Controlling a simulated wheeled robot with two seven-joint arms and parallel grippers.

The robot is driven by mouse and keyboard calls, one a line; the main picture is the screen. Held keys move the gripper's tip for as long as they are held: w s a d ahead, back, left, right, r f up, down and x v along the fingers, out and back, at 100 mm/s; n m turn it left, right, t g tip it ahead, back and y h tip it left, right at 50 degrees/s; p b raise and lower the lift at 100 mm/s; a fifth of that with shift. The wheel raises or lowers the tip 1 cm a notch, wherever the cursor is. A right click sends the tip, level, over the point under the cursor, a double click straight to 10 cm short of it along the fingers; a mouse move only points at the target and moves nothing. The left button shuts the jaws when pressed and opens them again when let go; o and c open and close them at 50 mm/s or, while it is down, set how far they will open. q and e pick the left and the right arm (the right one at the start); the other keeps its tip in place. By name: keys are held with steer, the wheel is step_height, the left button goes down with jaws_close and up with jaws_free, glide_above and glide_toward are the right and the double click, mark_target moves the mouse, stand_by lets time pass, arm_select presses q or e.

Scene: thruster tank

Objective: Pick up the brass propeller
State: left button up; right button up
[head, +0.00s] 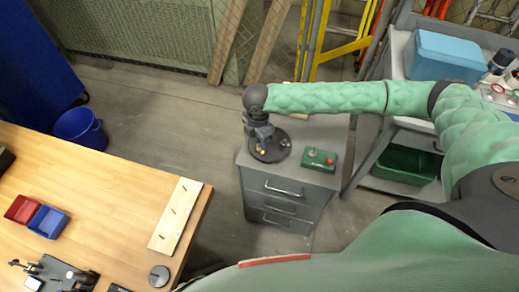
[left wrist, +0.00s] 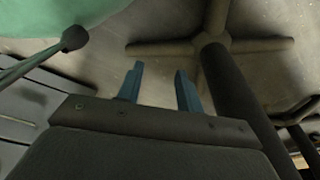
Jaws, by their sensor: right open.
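My right gripper (head: 260,141) is open and points down over a dark round plate (head: 281,153) on top of a grey drawer cabinet. A small brass-coloured bit (head: 263,151) shows just below its fingertips. It may be part of the brass propeller, but the gripper and wrist hide most of it. I cannot tell whether the fingers are around it or above it. My left gripper (left wrist: 160,84) shows in the left wrist view with its two blue fingers apart and nothing between them. It is out of the head view.
A green control box (head: 319,160) with a red button sits on the cabinet (head: 283,188) right of the plate. A wooden workbench (head: 100,185) with red and blue bins stands at left. A cart with a blue box (head: 447,57) is at right. Bare floor lies between bench and cabinet.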

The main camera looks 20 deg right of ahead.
steer(key=f+b, duration=0.2)
steer(key=f, duration=0.1)
steer(key=f+b, duration=0.1)
steer(key=b, duration=0.1)
steer(key=shift+w+d+f, duration=0.2)
steer(key=shift+w+d, duration=0.1)
steer(key=shift+d, duration=0.05)
arm_select(q)
steer(key=w+d+r, duration=0.1)
steer(key=w+r, duration=0.1)
steer(key=r, duration=0.3)
steer(key=w+d+r, duration=0.2)
steer(key=r, duration=0.2)
steer(key=shift+d+r+g, duration=0.3)
steer(key=shift+r+g, duration=0.05)
steer(key=shift+g, duration=0.05)
arm_select(e)
steer(key=shift+f, duration=0.1)
arm_select(q)
steer(key=shift+s, duration=0.1)
arm_select(e)
jaws_close()
